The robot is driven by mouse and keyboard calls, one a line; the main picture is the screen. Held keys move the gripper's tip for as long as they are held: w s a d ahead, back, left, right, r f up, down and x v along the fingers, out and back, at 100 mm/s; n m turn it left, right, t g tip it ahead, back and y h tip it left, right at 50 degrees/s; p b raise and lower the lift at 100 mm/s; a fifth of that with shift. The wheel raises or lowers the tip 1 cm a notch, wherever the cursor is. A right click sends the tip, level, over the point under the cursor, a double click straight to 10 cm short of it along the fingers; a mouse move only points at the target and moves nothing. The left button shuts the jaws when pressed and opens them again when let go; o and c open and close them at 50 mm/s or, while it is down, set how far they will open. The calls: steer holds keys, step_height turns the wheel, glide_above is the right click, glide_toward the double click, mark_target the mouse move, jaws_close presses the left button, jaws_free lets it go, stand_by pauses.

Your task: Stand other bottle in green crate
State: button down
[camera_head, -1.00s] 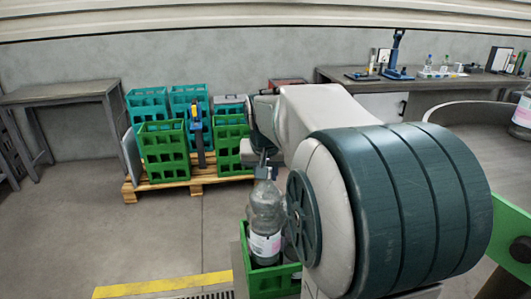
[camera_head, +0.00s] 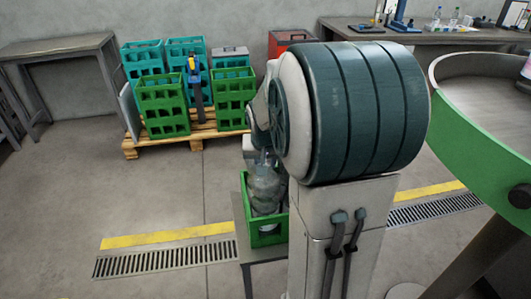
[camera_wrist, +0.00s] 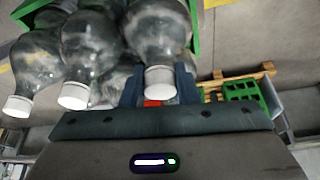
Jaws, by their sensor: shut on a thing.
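The green crate (camera_head: 268,236) stands on a low grey stand beside my arm. A clear bottle (camera_head: 264,188) with a pale label is upright or nearly so, its lower part inside the crate; whether its base touches the floor is hidden. My gripper (camera_head: 263,158) is shut at that bottle's neck, partly hidden by my arm. In the wrist view, my gripper's fingers (camera_wrist: 160,88) flank the white-capped neck of the held bottle (camera_wrist: 158,28). Other white-capped bottles (camera_wrist: 88,45) stand close beside it, and the crate's green wall (camera_wrist: 28,8) shows at the corner.
A pallet (camera_head: 180,143) with green and teal crates (camera_head: 162,105) stands behind. A grey table (camera_head: 60,45) is at back left, a workbench (camera_head: 450,36) at back right. A round green-sided table (camera_head: 480,150) is at right. Floor at left is clear.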

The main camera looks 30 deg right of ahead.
stand_by(0.3)
steer(key=shift+f, duration=0.15)
steer(key=c, duration=1.1)
jaws_free()
steer(key=shift+r, duration=0.2)
steer(key=v, duration=1.1)
steer(key=s+a+f+n+y, duration=0.1)
steer(key=s+a+f+n, duration=0.1)
steer(key=s+a, duration=0.4)
steer(key=s+a+f+n+g+y, duration=0.1)
steer(key=s+a+f+n, duration=0.2)
steer(key=s+a, duration=0.3)
steer(key=s+f, duration=0.1)
steer(key=s, duration=0.2)
steer(key=shift+a+f+g+p, duration=0.2)
steer(key=shift+g+p, duration=0.1)
steer(key=shift+p, duration=0.1)
